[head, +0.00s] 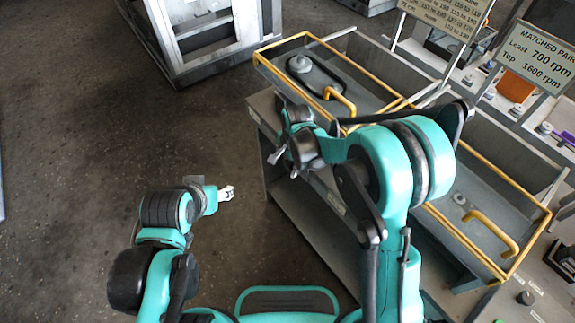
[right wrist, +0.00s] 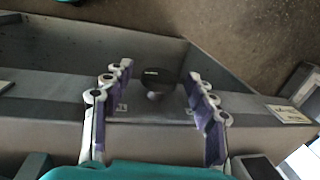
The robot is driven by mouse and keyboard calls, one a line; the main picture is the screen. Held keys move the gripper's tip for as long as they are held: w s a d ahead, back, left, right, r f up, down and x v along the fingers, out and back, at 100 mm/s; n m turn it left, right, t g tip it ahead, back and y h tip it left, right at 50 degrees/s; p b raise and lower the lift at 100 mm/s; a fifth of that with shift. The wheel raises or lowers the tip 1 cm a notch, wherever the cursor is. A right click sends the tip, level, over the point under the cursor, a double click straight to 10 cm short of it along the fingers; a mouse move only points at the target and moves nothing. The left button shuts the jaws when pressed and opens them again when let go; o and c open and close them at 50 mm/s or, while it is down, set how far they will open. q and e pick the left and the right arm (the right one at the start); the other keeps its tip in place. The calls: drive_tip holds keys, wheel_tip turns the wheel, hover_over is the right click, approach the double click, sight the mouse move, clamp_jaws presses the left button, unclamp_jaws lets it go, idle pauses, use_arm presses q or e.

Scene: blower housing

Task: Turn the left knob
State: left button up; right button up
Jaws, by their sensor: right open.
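A dark round knob (right wrist: 158,76) with a small grey part in front of it sits on a grey panel in the right wrist view. My right gripper (right wrist: 156,112) is open, with one purple-padded finger to each side of the knob in that view. I cannot tell whether either finger touches it. In the head view my right gripper (head: 277,156) is by the front edge of the grey bench, and the knob is not clearly seen there. My left gripper (head: 226,193) hangs over the floor left of the bench; its jaw opening is too small to tell.
The grey bench (head: 290,205) carries trays with yellow rails (head: 285,42). A black oval plate (head: 318,76) lies in the far tray. A sign (head: 541,67) stands at right. A grey metal frame (head: 200,40) stands at the back. The floor at left is clear.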

drive_tip(key=shift+f, duration=0.15)
drive_tip(key=c, duration=1.2)
drive_tip(key=shift+o, duration=0.2)
drive_tip(key=t+b, duration=0.1)
drive_tip(key=t+y, duration=0.1)
drive_tip(key=t+y+b, duration=0.1)
drive_tip(key=shift+s+d+f+b, duration=0.2)
drive_tip(key=shift+f+b, duration=0.05)
drive_tip(key=shift+b, duration=0.05)
drive_tip(key=t+y+b, duration=0.2)
drive_tip(key=b, duration=0.1)
drive_tip(key=shift+s+d+f, duration=0.1)
drive_tip(key=shift+s+f, duration=0.05)
drive_tip(key=shift+t+y+b, duration=0.3)
drive_tip(key=shift+t+b, duration=0.3)
drive_tip(key=shift+b, duration=0.05)
